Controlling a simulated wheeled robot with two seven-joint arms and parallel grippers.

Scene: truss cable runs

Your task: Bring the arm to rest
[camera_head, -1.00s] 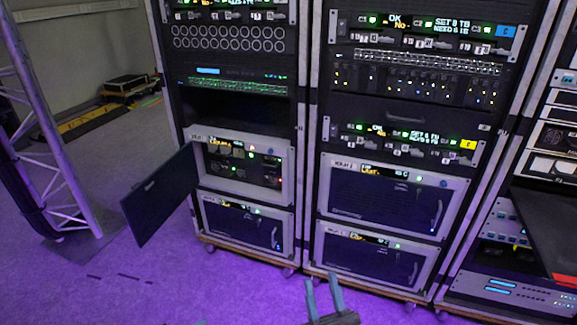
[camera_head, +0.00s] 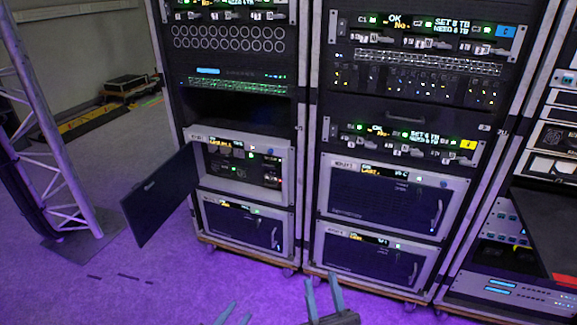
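My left gripper (camera_head: 236,316) shows only as two blue-grey fingertips at the bottom edge, left of the middle. They stand apart with purple floor between them, and the rest of that arm is out of view. My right gripper (camera_head: 323,292) is at the bottom middle, in front of the racks. Its two fingers point up and are spread, with nothing between them. Neither gripper appears to touch anything.
The left rack (camera_head: 303,190) has a lower unit with its dark door (camera_head: 160,195) swung open to the left. The middle rack (camera_head: 312,215) has closed lower doors. A truss (camera_head: 60,175) stands at left.

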